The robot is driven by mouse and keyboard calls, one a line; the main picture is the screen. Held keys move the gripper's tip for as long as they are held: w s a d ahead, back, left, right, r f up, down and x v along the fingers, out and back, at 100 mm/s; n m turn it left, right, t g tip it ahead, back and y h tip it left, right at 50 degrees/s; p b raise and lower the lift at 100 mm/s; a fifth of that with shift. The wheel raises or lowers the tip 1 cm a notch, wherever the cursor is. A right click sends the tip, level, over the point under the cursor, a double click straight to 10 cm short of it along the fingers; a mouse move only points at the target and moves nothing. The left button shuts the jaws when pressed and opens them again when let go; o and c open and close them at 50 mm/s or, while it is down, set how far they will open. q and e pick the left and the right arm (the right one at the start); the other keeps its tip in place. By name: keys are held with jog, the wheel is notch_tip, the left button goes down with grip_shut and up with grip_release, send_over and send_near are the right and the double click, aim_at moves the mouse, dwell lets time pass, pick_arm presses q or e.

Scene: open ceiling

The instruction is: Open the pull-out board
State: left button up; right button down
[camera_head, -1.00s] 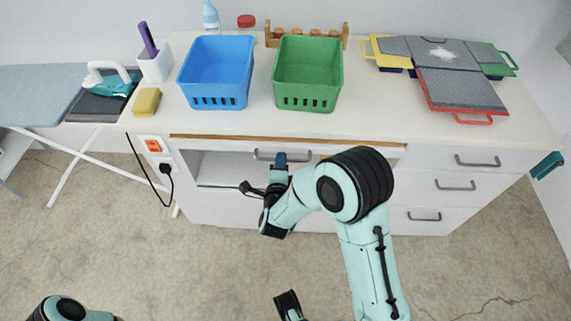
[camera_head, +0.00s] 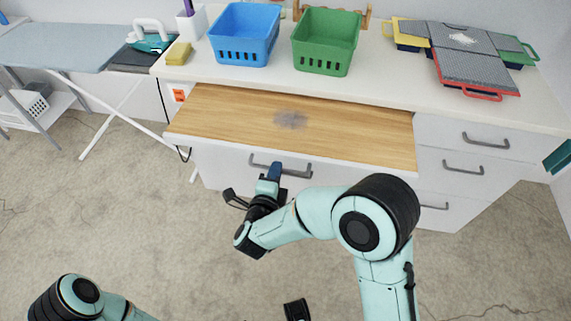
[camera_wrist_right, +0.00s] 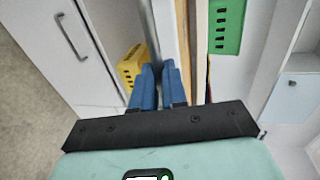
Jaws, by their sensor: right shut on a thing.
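The pull-out board (camera_head: 300,125) is a wide light-wood panel with a grey smudge and a white front. In the head view it stands well out from under the white counter. A grey bar handle (camera_head: 298,173) is on its front. My right gripper (camera_head: 276,169) is at the left part of this handle, shut on it.
Drawers (camera_head: 464,150) are right of the board. An ironing board (camera_head: 60,47) stands left. The floor in front is clear.

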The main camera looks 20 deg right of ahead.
pick_arm(q)
jog(key=shift+w+a+f+t+b, duration=0.15)
jog(key=shift+w+a+f+b, duration=0.1)
jog(key=shift+w+f+b, duration=0.15)
jog(key=shift+w+a+f+t+b, duration=0.15)
jog(key=shift+w+a+f+b, duration=0.1)
jog(key=shift+f, duration=0.25)
pick_arm(e)
jog(key=f+v, duration=0.1)
jog(key=v, duration=0.7)
jog(key=shift+s+a+f, duration=0.25)
jog(key=shift+s+f, duration=0.05)
jog(key=shift+f, duration=0.1)
jog(key=c, duration=1.2)
grip_release()
pick_arm(q)
jog(key=shift+s+d+r+p, duration=0.2)
jog(key=shift+s+r+p, duration=0.15)
jog(key=shift+s, duration=0.1)
pick_arm(e)
jog(key=v, duration=1.3)
jog(key=shift+s+a, duration=0.15)
jog(key=shift+a, duration=0.05)
